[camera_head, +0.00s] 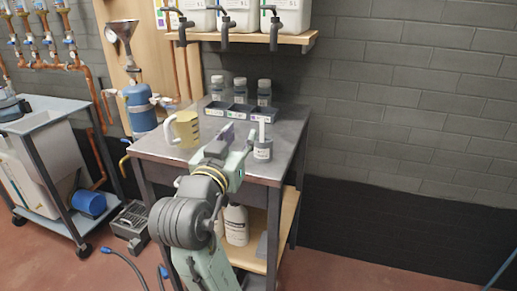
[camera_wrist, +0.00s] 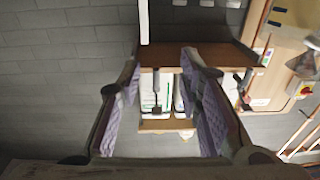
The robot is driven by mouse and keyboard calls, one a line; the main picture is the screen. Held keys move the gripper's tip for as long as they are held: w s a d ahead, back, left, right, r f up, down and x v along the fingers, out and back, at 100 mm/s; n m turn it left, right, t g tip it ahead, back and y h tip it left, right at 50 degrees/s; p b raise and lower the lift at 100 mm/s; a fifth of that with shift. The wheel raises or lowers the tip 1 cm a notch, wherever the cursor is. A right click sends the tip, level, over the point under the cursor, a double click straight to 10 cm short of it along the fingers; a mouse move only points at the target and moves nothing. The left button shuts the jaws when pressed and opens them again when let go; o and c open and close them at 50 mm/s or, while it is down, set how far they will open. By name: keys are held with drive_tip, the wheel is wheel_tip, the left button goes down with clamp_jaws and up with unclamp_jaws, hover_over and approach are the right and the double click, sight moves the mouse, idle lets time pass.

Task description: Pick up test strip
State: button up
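A thin white test strip (camera_head: 262,130) stands upright in a small labelled jar (camera_head: 263,151) near the table's right side. My gripper (camera_head: 228,138) is just left of the jar in the head view, and there is a visible gap between them. In the wrist view my gripper (camera_wrist: 162,105) is open, with its purple pads apart and nothing held between them. A white strip, seemingly the test strip (camera_wrist: 144,22), comes down from the top edge of this upside-down view, roughly in line with the finger gap. The jar is out of the wrist view.
A beige pitcher (camera_head: 185,129) stands left of my gripper on the grey table (camera_head: 285,143). Several bottles and a dark divided tray (camera_head: 240,112) are behind it. A wooden shelf (camera_head: 240,37) with white canisters (camera_head: 287,16) hangs above. The table's right edge is close to the jar.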

sight(262, 123)
drive_tip(key=shift+m+g, duration=0.3)
drive_tip(key=shift+g, duration=0.1)
drive_tip(key=x, duration=0.3)
drive_tip(key=d+p+x, duration=0.1)
drive_tip(key=x, duration=0.3)
drive_tip(key=d+f+p+x, duration=0.1)
drive_tip(key=x, duration=0.2)
drive_tip(key=shift+w, duration=0.1)
clamp_jaws()
